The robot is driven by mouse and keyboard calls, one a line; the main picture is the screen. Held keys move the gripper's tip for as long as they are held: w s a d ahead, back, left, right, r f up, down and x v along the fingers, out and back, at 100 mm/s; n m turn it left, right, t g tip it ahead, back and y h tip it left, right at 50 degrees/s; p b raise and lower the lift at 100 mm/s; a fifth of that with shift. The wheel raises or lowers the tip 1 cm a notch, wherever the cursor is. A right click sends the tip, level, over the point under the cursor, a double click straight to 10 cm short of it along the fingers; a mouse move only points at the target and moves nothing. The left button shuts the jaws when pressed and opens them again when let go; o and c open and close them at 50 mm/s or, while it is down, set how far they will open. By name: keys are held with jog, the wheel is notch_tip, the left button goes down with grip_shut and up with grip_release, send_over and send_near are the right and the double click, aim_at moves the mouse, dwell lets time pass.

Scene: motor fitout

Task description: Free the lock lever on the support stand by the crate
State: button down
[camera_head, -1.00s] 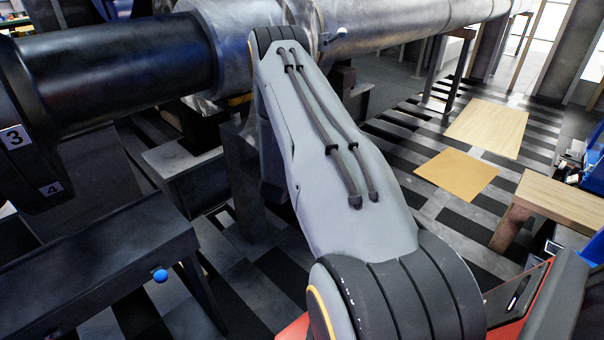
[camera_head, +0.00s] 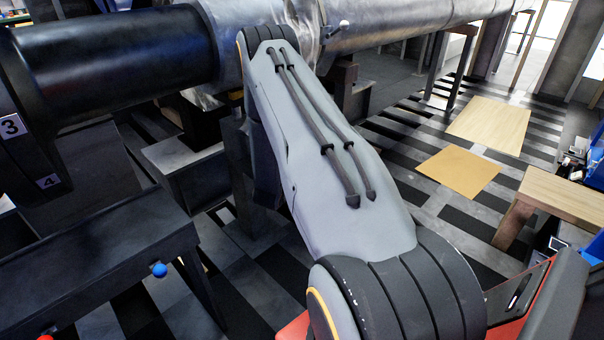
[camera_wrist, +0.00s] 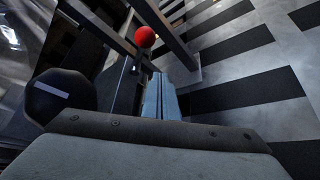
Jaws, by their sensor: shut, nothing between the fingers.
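In the wrist view a red ball knob (camera_wrist: 145,37) stands ahead of my gripper (camera_wrist: 160,80), near dark beams. The gripper's pale blue fingers are together and empty, and look apart from the knob. In the head view my arm hides the gripper. There a red knob (camera_head: 46,338) just shows at the bottom edge, by a dark stand (camera_head: 90,255). A blue ball knob (camera_head: 160,270) is at that stand's right end. I cannot tell which knob belongs to the lock lever, or which thing is the crate.
A large dark and silver pipe (camera_head: 120,75) crosses the upper left. A small white-tipped peg (camera_head: 343,24) shows in front of the pipe. A wooden table (camera_head: 565,198) stands at the right. Flat tan panels (camera_head: 459,173) lie on the striped floor, which is largely open there.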

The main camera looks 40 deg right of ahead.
jog(key=a+r, duration=0.4)
jog(key=a, duration=0.2)
jog(key=shift+s+p, duration=0.3)
jog(key=shift+s, duration=0.05)
jog(key=shift+r, duration=0.1)
jog(key=shift+a, duration=0.1)
